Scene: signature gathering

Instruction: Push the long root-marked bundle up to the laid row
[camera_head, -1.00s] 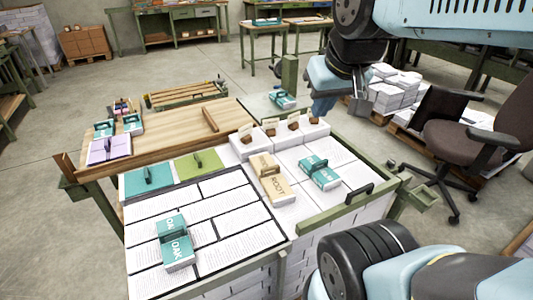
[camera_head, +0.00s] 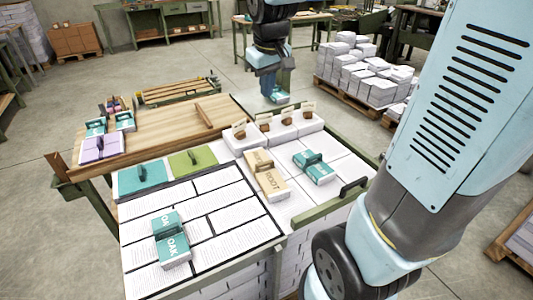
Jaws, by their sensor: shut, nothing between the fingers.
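The long bundle with a tan wrap marked ROOT (camera_head: 266,176) lies on the white stacks near the middle of the table. Its far end is close to a row of white blocks (camera_head: 283,131) with brown seals and small cards; I cannot tell whether they touch. My gripper (camera_head: 277,94) points down at the table's far corner, beyond that row and well apart from the ROOT bundle. It is shut and holds nothing. A teal-wrapped piece (camera_head: 280,99) shows at its tips, partly hidden; contact is unclear.
A teal-wrapped bundle (camera_head: 314,168) lies right of the ROOT bundle. OAK bundles (camera_head: 171,240) lie on the framed sheets at front left. Teal and green pads (camera_head: 193,161) sit behind them. A black handle (camera_head: 354,187) stands on the right rail. My arm covers the right side.

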